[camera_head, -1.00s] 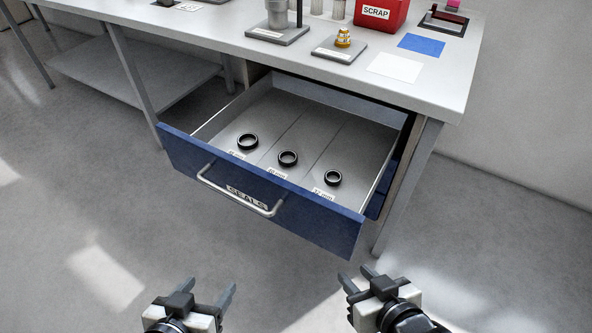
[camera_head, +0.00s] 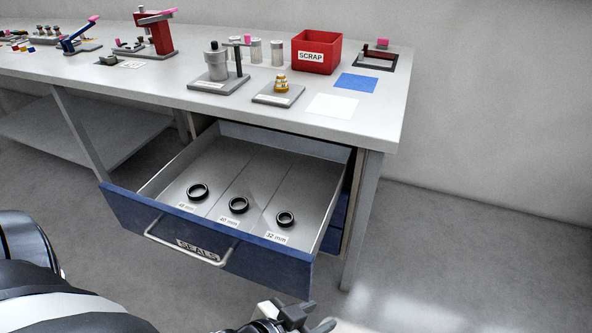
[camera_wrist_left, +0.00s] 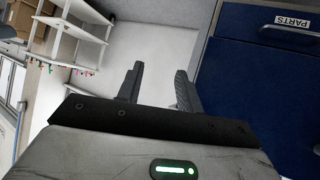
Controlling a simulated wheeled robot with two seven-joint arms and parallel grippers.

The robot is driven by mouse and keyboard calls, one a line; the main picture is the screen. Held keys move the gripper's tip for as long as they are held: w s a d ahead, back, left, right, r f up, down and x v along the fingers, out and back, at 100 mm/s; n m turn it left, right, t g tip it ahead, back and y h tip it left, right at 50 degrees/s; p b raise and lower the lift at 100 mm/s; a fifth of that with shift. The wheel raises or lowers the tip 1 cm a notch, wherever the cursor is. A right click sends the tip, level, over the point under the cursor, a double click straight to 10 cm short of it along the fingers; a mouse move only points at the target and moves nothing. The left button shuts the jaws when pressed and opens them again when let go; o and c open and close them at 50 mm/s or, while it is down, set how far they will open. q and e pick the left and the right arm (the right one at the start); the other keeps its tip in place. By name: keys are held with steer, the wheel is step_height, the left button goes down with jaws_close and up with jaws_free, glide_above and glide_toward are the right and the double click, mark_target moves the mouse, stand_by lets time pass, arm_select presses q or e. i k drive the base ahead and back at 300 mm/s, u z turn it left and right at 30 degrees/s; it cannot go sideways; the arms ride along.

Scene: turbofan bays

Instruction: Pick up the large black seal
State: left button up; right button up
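The large black seal (camera_head: 197,198) is a ring lying flat in the left compartment of the open blue drawer (camera_head: 150,216), behind a size label. A middle black seal (camera_head: 239,211) lies behind a 40 mm label, and a smaller one (camera_head: 286,224) behind a 32 mm label. My left gripper (camera_head: 316,315) is at the bottom edge of the head view, in front of the drawer and apart from the seals. In the left wrist view its two fingers (camera_wrist_left: 160,82) are spread with nothing between them. My right gripper is not in view.
The drawer's handle (camera_head: 185,249) and front wall stand between my left gripper and the seals. The bench top (camera_head: 240,112) overhangs the drawer's back; it carries a red scrap bin (camera_head: 317,53) and fixtures. The left wrist view shows a blue PARTS drawer front (camera_wrist_left: 255,80).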

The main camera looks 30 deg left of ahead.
mark_target(194, 186)
steer(key=z, duration=2.1)
steer(key=k, duration=2.3)
steer(key=u, duration=1.3)
